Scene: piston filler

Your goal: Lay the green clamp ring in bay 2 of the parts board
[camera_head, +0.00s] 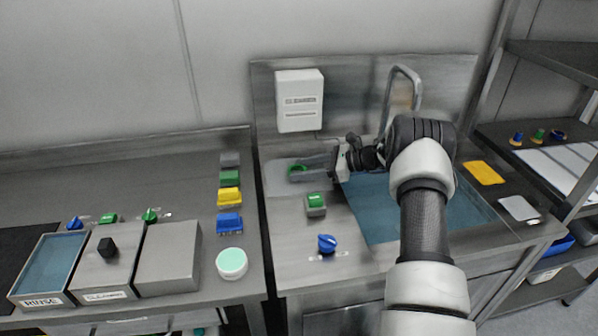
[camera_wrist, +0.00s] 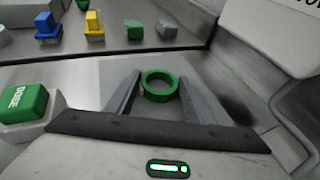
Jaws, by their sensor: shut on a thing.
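The green clamp ring (camera_head: 298,170) is at the tips of my gripper (camera_head: 309,168), over a light grey pad left of the sink. In the wrist view the ring (camera_wrist: 146,88) sits between the two grey fingers of my gripper (camera_wrist: 160,88), which is shut on it. The ring's hole faces up toward the camera at a slant. I cannot tell whether the ring touches the pad. I cannot make out a parts board with numbered bays in either view.
A green-topped block (camera_head: 316,202) and a blue knob (camera_head: 327,243) stand in front of my gripper. The sink (camera_head: 390,215) lies right; a shelf (camera_head: 540,135) stands far right.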

